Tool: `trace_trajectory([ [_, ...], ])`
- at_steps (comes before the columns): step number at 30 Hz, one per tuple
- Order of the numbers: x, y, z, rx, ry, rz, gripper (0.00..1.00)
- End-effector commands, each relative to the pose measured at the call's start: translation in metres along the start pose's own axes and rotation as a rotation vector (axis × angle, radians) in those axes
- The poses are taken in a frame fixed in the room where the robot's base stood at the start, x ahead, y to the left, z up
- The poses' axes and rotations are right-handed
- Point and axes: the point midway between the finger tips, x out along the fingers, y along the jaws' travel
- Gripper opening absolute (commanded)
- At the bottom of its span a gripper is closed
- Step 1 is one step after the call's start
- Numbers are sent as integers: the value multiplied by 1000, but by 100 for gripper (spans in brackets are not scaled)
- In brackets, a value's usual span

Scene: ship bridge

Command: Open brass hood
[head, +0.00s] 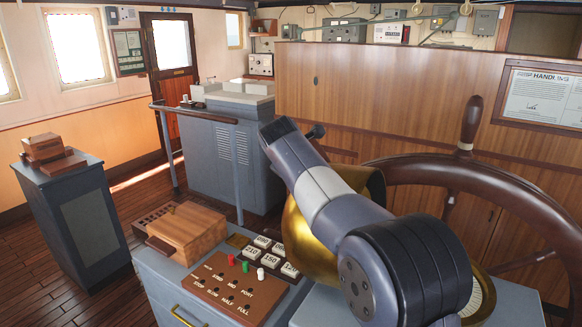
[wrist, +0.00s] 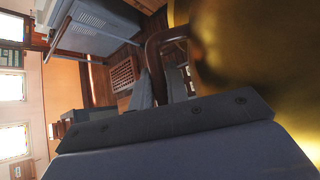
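The brass hood (head: 325,235) stands on the grey console beside the ship's wheel, partly hidden behind my arm. In the wrist view its blurred gold surface (wrist: 245,70) fills the right side, very close. A dark brown bar, bent like a handle (wrist: 168,38), shows against the hood's left edge. My gripper (wrist: 161,85) shows two grey fingers with a narrow gap, beside this bar. The bar's lower part runs down between or behind the fingers. I cannot tell whether they press on it. In the head view my gripper is hidden behind my arm and the hood.
A wooden box (head: 187,230) and a brown button panel (head: 235,285) with number blocks lie on the console left of the hood. The large wooden wheel (head: 500,195) stands close on the right. A grey cabinet (head: 235,145) is behind, and a grey pedestal (head: 75,225) far left.

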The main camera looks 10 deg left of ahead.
Motion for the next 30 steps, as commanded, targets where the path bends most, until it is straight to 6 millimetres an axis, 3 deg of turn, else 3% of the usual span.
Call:
trace_trajectory([
  [7, -1, 0, 1, 1, -1, 1, 36],
  [20, -1, -2, -1, 0, 3, -5, 36],
  [23, -9, -1, -2, 0, 2, -4, 36],
  [30, -57, 0, -2, 0, -1, 3, 36],
])
